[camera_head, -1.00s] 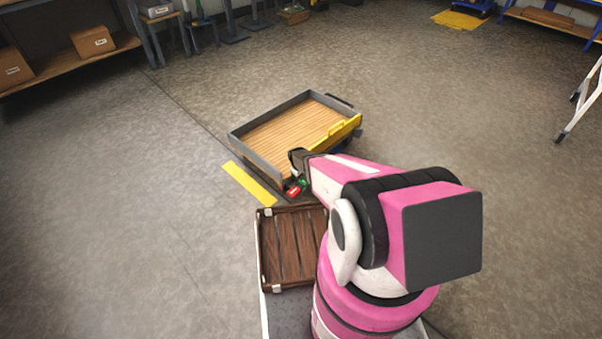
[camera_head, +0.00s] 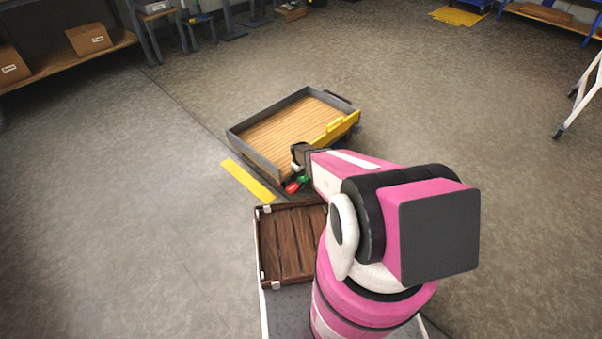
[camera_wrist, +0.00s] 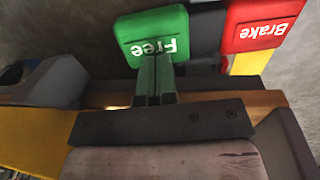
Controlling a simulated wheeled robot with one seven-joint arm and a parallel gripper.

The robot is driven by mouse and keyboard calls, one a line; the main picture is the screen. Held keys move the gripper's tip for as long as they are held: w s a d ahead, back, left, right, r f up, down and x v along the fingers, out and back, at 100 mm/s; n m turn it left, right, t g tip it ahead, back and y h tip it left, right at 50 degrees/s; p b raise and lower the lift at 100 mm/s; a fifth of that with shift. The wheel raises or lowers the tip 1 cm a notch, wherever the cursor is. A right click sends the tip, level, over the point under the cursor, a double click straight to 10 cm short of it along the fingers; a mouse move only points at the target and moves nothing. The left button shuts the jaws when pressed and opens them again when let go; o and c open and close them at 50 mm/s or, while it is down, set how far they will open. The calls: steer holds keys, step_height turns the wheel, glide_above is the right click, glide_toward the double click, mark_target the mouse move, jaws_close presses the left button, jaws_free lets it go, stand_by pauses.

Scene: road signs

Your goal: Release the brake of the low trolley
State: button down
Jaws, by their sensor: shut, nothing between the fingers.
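The low trolley (camera_head: 262,137) has a wooden deck, dark grey rims and a yellow side rail. At its near corner are a red pedal (camera_head: 291,188) and a green pedal (camera_head: 303,178). In the wrist view, the green pedal (camera_wrist: 152,34) reads "Free" and the red pedal (camera_wrist: 262,24) reads "Brake". My gripper (camera_wrist: 154,62) is shut and empty, with its fingertips at the lower edge of the green pedal. I cannot tell whether they touch it. In the head view my arm hides part of the trolley's near side.
A brown wooden tray (camera_head: 290,246) lies in front of my arm's base. A yellow floor strip (camera_head: 247,181) runs left of the trolley. Shelves with cardboard boxes (camera_head: 89,39) stand at the back left. A white frame (camera_head: 582,96) stands at the right.

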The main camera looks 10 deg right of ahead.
steer(key=shift+w+d+f+g+y, duration=0.25)
steer(key=shift+f+g+y, duration=0.1)
steer(key=shift+g+y, duration=0.15)
steer(key=shift+w+d+f+g+y, duration=0.2)
steer(key=shift+f+g+y, duration=0.15)
steer(key=shift+y, duration=0.25)
steer(key=shift+d+f, duration=0.15)
steer(key=shift+f, duration=0.1)
step_height(320, 180, up, 14)
steer(key=w+d, duration=0.1)
steer(key=d, duration=0.1)
steer(key=shift+w+d, duration=0.3)
steer(key=shift+w, duration=0.1)
steer(key=shift+f, duration=0.1)
